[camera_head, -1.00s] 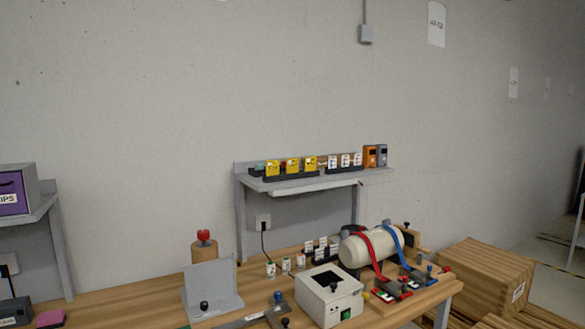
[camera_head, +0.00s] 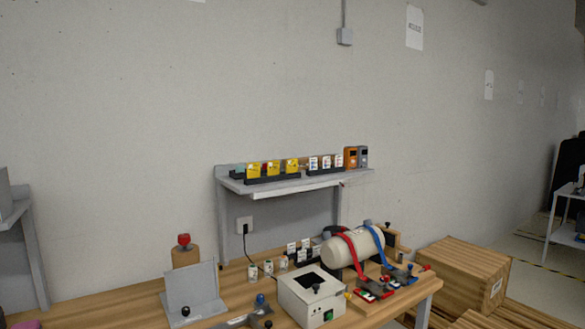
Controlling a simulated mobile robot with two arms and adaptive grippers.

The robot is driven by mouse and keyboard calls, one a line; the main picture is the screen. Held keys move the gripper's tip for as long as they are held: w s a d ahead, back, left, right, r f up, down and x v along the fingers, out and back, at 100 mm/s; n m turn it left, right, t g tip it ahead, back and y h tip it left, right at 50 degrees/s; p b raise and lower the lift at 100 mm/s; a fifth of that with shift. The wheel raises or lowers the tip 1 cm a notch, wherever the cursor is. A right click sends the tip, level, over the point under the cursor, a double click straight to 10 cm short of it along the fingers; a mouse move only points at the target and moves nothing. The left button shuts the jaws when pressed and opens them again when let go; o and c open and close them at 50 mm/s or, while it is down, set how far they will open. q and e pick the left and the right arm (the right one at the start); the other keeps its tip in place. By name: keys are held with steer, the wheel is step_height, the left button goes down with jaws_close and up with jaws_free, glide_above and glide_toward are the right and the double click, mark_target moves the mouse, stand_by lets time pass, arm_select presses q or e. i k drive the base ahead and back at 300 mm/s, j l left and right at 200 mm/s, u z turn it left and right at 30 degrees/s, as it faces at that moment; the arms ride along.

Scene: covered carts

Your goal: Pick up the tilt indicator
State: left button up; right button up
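Neither of my grippers is in view. I cannot tell for certain which object is the tilt indicator. Small labelled items stand on the grey wall shelf (camera_head: 300,183): yellow tags (camera_head: 272,168) in a dark rack at the left and white tags (camera_head: 326,161) in another dark rack further right. More small white labelled pieces (camera_head: 298,250) stand on the wooden workbench (camera_head: 100,309) behind the white box. Their print is too small to read.
The bench holds a white box (camera_head: 312,296), a cream cylinder (camera_head: 352,249) with red and blue straps, a grey angled plate (camera_head: 193,290) and a red-topped wooden post (camera_head: 185,254). Wooden crates (camera_head: 465,268) stand at the right. The bench's left part is mostly clear.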

mark_target(291, 165)
steer(key=i+l+u, duration=0.65)
steer(key=l, duration=0.35)
steer(key=i+j, duration=0.05)
steer(key=i, duration=0.05)
